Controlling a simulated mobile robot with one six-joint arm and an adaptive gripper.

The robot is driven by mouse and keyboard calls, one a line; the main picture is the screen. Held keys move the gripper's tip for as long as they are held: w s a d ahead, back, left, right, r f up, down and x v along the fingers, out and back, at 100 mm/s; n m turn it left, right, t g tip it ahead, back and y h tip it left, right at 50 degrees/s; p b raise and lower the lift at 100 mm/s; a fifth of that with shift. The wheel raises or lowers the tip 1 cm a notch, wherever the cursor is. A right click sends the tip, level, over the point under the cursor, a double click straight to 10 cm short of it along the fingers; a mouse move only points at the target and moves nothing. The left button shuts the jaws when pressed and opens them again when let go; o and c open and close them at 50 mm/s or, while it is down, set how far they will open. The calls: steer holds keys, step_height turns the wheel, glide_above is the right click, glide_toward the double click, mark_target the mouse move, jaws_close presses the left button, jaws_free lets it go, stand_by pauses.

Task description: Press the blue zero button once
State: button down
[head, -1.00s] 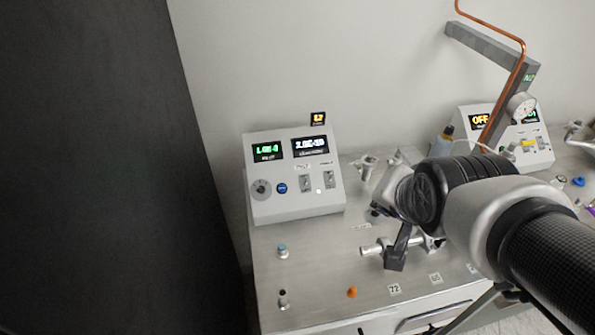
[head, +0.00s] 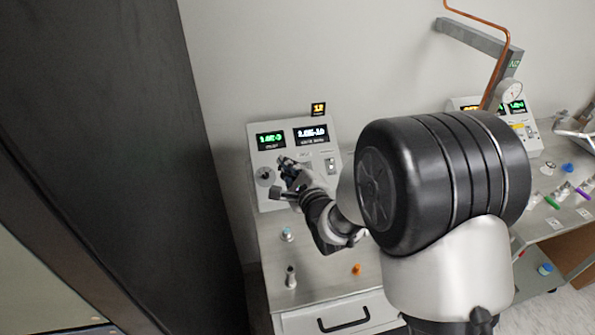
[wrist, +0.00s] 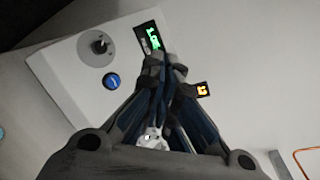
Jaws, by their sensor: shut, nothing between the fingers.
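The blue zero button (wrist: 111,80) is a small round blue button on the grey sloped control panel (wrist: 70,95), below a dark knob (wrist: 99,46). In the wrist view it lies left of my gripper (wrist: 165,65), apart from the fingertips in the picture. The gripper is shut and empty, and its fingers hide part of the panel. In the head view my gripper (head: 284,165) is in front of the panel (head: 262,195), between the knob (head: 265,176) and the switches, and covers the blue button there. I cannot tell whether the gripper touches the panel.
Two lit displays (head: 270,140) sit on the panel's upper part, with a small orange readout (head: 318,108) above. A small post with a blue-grey top (head: 287,235), a metal post (head: 291,277) and an orange part (head: 356,269) stand on the bench in front.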

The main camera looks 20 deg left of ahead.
steer(key=shift+a+f, duration=0.1)
steer(key=shift+a, duration=0.05)
steer(key=w+f+b, duration=0.1)
steer(key=f, duration=0.1)
steer(key=w+a+f+b, duration=0.1)
steer(key=f, duration=0.1)
steer(key=w+a+f+b, duration=0.1)
steer(key=f+b, duration=0.1)
steer(key=shift+w+a+f, duration=0.15)
steer(key=shift+w+f, duration=0.1)
steer(key=shift+w, duration=0.15)
steer(key=shift+w+a+f+b, duration=0.2)
steer(key=shift+w+f+b, duration=0.1)
steer(key=shift+b, duration=0.1)
stand_by(1.2)
steer(key=shift+w+a+f+b, duration=0.15)
steer(key=shift+w+f+b, duration=0.1)
steer(key=shift+f+b, duration=0.2)
steer(key=shift+w+a+f+b, duration=0.1)
steer(key=shift+w+f+b, duration=0.15)
steer(key=shift+b, duration=0.1)
stand_by(0.6)
steer(key=shift+s+r, duration=0.1)
steer(key=shift+s+d+r+p, duration=0.3)
steer(key=shift+s+r, duration=0.1)
steer(key=shift+r, duration=0.15)
